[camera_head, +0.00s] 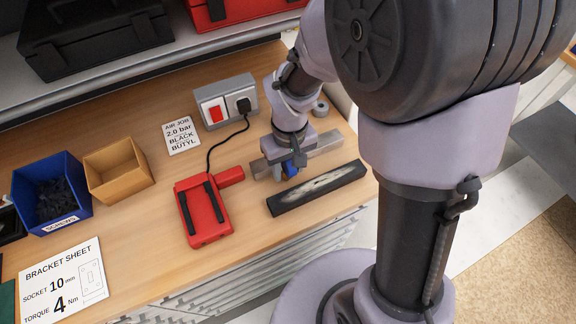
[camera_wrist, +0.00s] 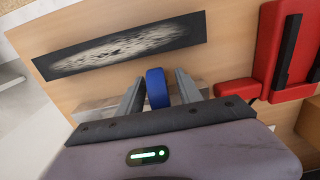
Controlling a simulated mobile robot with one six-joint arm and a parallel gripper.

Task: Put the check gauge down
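A blue upright piece, which I take to be the check gauge (camera_wrist: 157,88), stands between the two fingers of my gripper (camera_wrist: 160,82) in the wrist view. Narrow gaps show on both sides of it, so the fingers look open around it. In the head view my gripper (camera_head: 285,165) points down at the bench, and the gauge (camera_head: 291,169) shows low beside the fingers. A grey metal bar (camera_head: 325,143) lies behind the gripper and is partly hidden by it. I cannot tell whether the gauge touches the bar or the bench.
A black strip with a pale worn patch (camera_head: 316,188) lies close in front of the gripper. A red device (camera_head: 204,210) with a cable to a socket box (camera_head: 226,100) is to the left. Blue (camera_head: 52,192) and tan (camera_head: 118,170) bins stand further left. Bare wood (camera_head: 140,235) lies between.

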